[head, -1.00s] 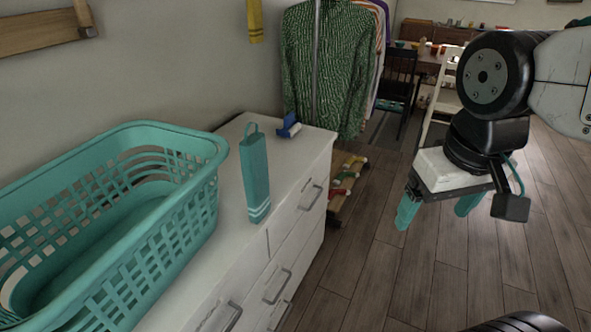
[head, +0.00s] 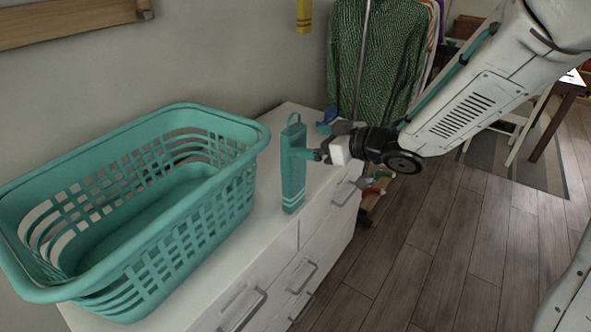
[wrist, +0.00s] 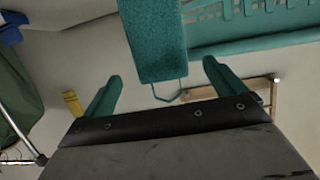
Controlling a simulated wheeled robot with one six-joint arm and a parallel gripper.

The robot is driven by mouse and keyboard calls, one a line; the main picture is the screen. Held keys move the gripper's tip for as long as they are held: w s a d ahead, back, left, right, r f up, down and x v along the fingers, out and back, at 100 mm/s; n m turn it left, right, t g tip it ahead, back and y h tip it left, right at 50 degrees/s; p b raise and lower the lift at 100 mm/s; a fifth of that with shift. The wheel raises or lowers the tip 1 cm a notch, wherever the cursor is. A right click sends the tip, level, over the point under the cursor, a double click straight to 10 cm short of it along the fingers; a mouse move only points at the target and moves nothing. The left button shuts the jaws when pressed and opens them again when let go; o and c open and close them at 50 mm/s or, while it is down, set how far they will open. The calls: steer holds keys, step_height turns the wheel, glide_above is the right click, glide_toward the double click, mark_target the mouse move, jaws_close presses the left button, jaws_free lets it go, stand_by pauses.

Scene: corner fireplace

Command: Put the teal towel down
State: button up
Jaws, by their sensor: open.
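The teal towel (head: 293,178) stands upright as a narrow folded strip with a loop at its top and pale stripes near its bottom, on the white dresser (head: 318,190). My gripper (head: 312,154) is open beside the towel's right side, at about its mid-height. In the wrist view, the towel (wrist: 155,42) lies between the lines of my two teal fingers (wrist: 160,72), mostly beyond their tips. Its loop hangs toward the palm. Whether a finger touches the towel cannot be told.
A teal laundry basket (head: 215,225) stands on the dresser just left of the towel. A blue object (head: 328,118) is behind my gripper. Hanging clothes, with a green patterned garment (head: 385,60), are at the back. Wooden floor (head: 450,240) is open to the right.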

mark_target(288, 138)
steer(key=x, duration=0.2)
steer(key=shift+w+a+f, duration=0.1)
steer(key=shift+a, duration=0.3)
steer(key=x, duration=0.5)
steer(key=c, duration=1.6)
steer(key=shift+r, duration=0.25)
